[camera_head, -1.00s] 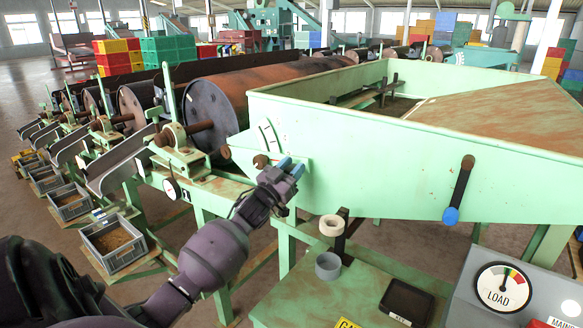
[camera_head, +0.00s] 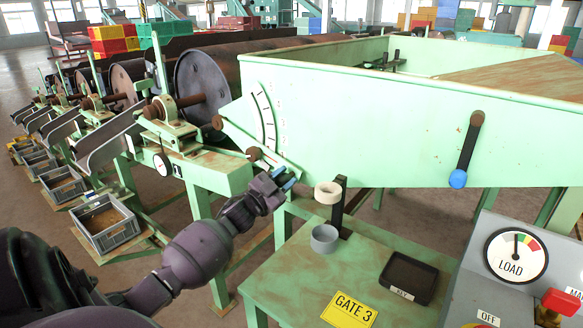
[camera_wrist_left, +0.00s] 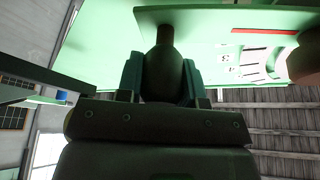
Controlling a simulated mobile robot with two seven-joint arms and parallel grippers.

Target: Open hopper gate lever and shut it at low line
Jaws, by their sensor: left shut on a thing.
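The green hopper (camera_head: 380,130) fills the upper right of the head view. A pale curved scale with dark marks (camera_head: 264,115) is on its left end. A green lever bar (camera_head: 235,135) slopes down to the right below the scale, with a brown round piece (camera_head: 254,154) along it. My left gripper (camera_head: 284,182) is at the bar's lower end, below the hopper's bottom edge. The left wrist view shows its fingers shut around a dark rounded handle (camera_wrist_left: 165,72), with the scale (camera_wrist_left: 255,55) and its red line (camera_wrist_left: 263,31) beyond. My right gripper is out of view.
A black lever with a blue end (camera_head: 467,150) hangs on the hopper's front. Below stands a green table with a grey cup (camera_head: 324,238), a cream ring (camera_head: 328,193), a black tray (camera_head: 408,278) and a GATE 3 sign (camera_head: 349,310). A LOAD dial (camera_head: 516,256) is at right.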

